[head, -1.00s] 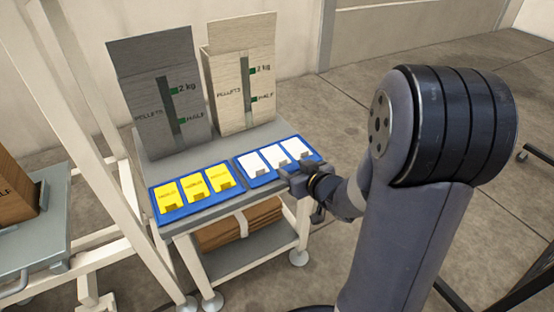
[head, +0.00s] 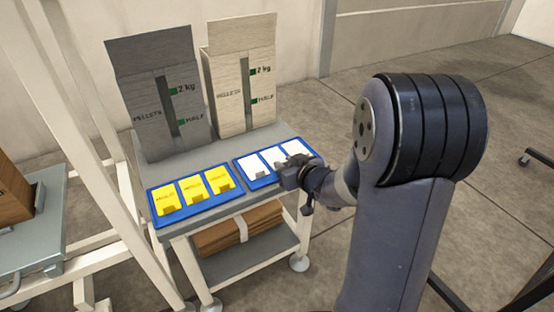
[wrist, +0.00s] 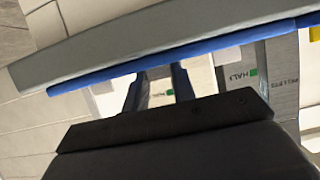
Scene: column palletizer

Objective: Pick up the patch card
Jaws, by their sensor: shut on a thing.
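Three white cards lie in the right blue tray (head: 262,183) on the cart, taken here as the patch cards: a left one (head: 249,166), a middle one (head: 271,156) and a right one (head: 294,147). My gripper (head: 286,173) is at the tray's front edge, by the middle and right cards, and hides part of them. It is shut on a white card; which one is hard to tell. In the wrist view, the fingers of my gripper (wrist: 158,84) reach past the tray's blue edge (wrist: 72,84), and the card's grip is not clear.
Three yellow cards (head: 192,190) lie in the left blue tray (head: 170,219). A dark grey pellet box (head: 158,110) and a beige pellet box (head: 242,90) stand behind the trays. Folded brown cardboard (head: 235,228) lies on the lower shelf. A white frame post (head: 95,140) stands at left.

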